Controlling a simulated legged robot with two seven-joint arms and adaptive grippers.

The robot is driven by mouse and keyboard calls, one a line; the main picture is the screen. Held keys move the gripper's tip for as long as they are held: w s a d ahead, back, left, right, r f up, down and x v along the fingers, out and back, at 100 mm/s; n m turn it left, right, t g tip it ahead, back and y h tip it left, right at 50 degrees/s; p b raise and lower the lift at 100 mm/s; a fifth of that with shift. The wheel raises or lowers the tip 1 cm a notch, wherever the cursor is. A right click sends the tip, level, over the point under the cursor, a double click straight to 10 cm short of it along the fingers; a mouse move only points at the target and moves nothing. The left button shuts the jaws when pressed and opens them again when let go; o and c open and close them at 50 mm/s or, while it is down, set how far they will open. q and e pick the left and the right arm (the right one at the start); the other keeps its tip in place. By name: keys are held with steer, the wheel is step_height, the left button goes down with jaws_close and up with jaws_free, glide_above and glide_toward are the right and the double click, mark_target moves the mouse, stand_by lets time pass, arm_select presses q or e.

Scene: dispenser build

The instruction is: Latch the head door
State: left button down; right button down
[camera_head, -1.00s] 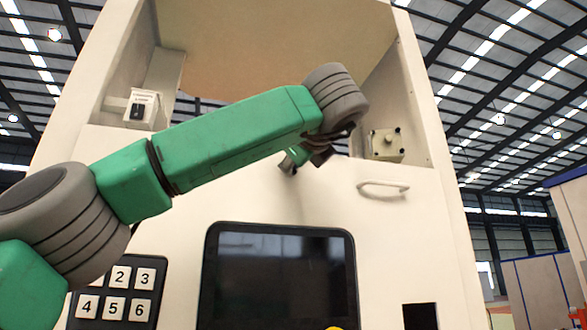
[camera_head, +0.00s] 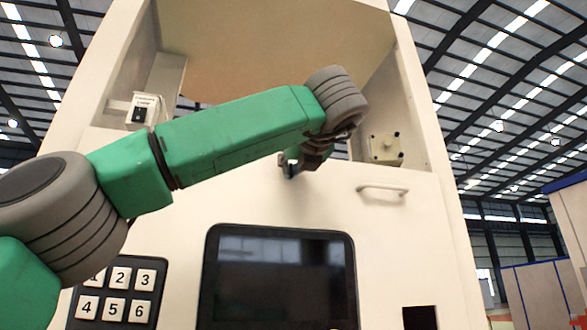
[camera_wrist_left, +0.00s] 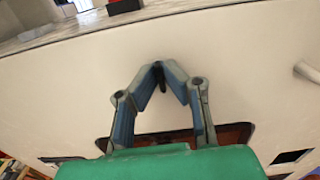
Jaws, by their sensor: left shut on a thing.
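The head door is the cream front panel (camera_head: 320,205) of the tall machine, with a dark screen, a keypad and a bar handle (camera_head: 383,190). My left arm reaches across it from the left. My left gripper (camera_head: 289,168) is at the panel's upper middle, above the screen and left of the handle. In the left wrist view its fingers (camera_wrist_left: 160,72) meet at the tips, shut on a small dark piece (camera_wrist_left: 161,82) against the panel. This looks like the door latch, but the fingers mostly hide it. My right gripper is not in view.
The dark screen (camera_head: 278,280) and the keypad (camera_head: 117,292) are below my arm. Behind the panel's top edge is an open bay with a small box (camera_head: 145,110) at left and a grey box (camera_head: 386,148) at right. A dark square opening (camera_head: 420,317) is at lower right.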

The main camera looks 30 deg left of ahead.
arm_select(q)
steer(key=shift+r, duration=0.15)
stand_by(0.4)
steer(key=c, duration=1.9)
jaws_free()
steer(key=shift+o, duration=0.9)
steer(key=shift+w, duration=0.15)
steer(key=shift+s+d, duration=0.2)
steer(key=v, duration=1.1)
steer(key=shift+d, duration=0.35)
steer(key=shift+a+m, duration=0.15)
steer(key=shift+m, duration=0.15)
